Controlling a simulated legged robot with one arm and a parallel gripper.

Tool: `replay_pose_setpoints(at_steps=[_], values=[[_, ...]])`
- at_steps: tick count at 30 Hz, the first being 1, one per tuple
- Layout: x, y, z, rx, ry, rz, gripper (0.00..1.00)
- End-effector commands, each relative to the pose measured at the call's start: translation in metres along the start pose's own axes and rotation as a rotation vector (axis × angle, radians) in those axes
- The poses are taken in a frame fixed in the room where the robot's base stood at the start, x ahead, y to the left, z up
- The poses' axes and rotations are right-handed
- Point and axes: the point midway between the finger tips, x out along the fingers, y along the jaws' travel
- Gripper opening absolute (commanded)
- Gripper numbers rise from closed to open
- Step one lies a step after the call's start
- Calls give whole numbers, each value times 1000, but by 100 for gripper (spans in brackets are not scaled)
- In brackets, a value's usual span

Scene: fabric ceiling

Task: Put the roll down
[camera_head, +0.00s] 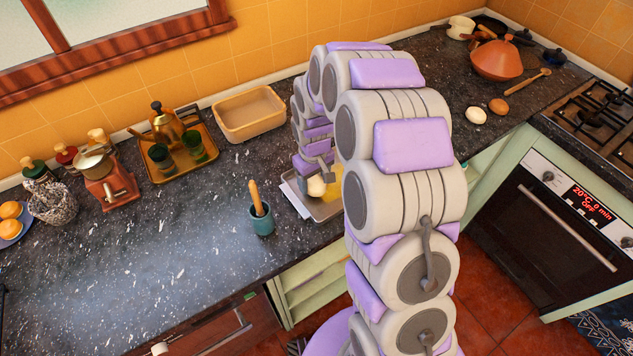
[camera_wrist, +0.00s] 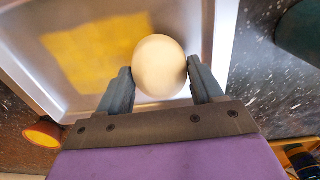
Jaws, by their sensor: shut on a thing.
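The roll (camera_wrist: 160,66), a pale cream rounded piece, is held between the two fingers of my gripper (camera_wrist: 159,74) in the wrist view. It also shows small in the head view (camera_head: 316,187), below the end of my arm. A shiny metal tray (camera_wrist: 226,45) with a flat yellow patch (camera_wrist: 100,52) lies under the roll in the wrist view. In the head view the tray (camera_head: 325,211) sits near the counter's front edge, partly hidden by my arm. I cannot tell whether the roll touches the tray.
A teal cup (camera_head: 261,222) with a wooden handle in it stands just left of the tray. A beige baking dish (camera_head: 248,113) and a gold tray (camera_head: 184,171) with a kettle and green glasses are behind.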

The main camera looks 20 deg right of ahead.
Motion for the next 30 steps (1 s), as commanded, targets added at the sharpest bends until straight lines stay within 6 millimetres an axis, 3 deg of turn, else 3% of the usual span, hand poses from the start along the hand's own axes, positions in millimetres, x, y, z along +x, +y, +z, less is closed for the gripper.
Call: replay_pose_setpoints(at_steps=[2, 11, 12, 18, 20, 30], values=[[10, 6, 2, 5, 1, -7, 36], [11, 12, 5, 5, 4, -14, 36], [12, 10, 4, 5, 3, -12, 67], [12, 0, 1, 2, -1, 0, 86], [12, -1, 0, 2, -2, 1, 91], [10, 12, 5, 5, 5, -14, 91]])
